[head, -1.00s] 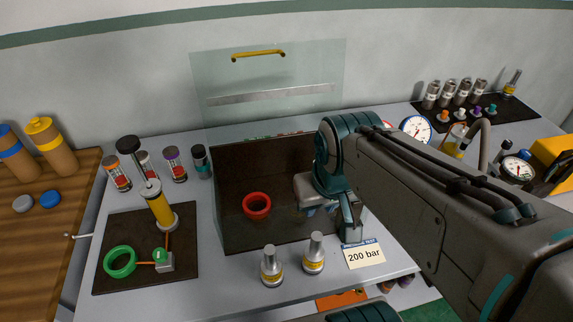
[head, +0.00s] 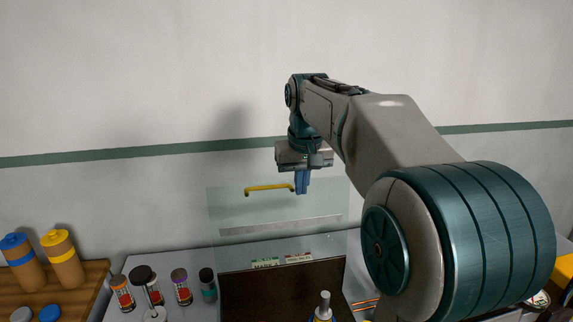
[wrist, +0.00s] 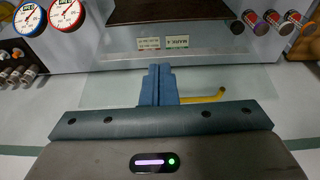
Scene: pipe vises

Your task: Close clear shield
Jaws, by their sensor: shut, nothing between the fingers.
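The clear shield (head: 235,213) stands raised, upright behind the dark box, in the head view. It is a transparent panel with a yellow handle (head: 268,189) near its top edge and a pale strip across it. My gripper (head: 302,190) is shut and empty, its blue fingers pointing down at the right end of the handle. In the wrist view the shut fingers (wrist: 157,72) cover part of the yellow handle (wrist: 205,96), whose right end shows beside them. I cannot tell whether the fingers touch the handle or the panel.
The dark open box (head: 285,288) lies below the shield, with small labels (head: 282,261) on its rear edge. Several capped vials (head: 182,287) stand to its left. A silver bottle (head: 324,308) stands in front. Gauges (wrist: 66,14) show in the wrist view. The wall above is clear.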

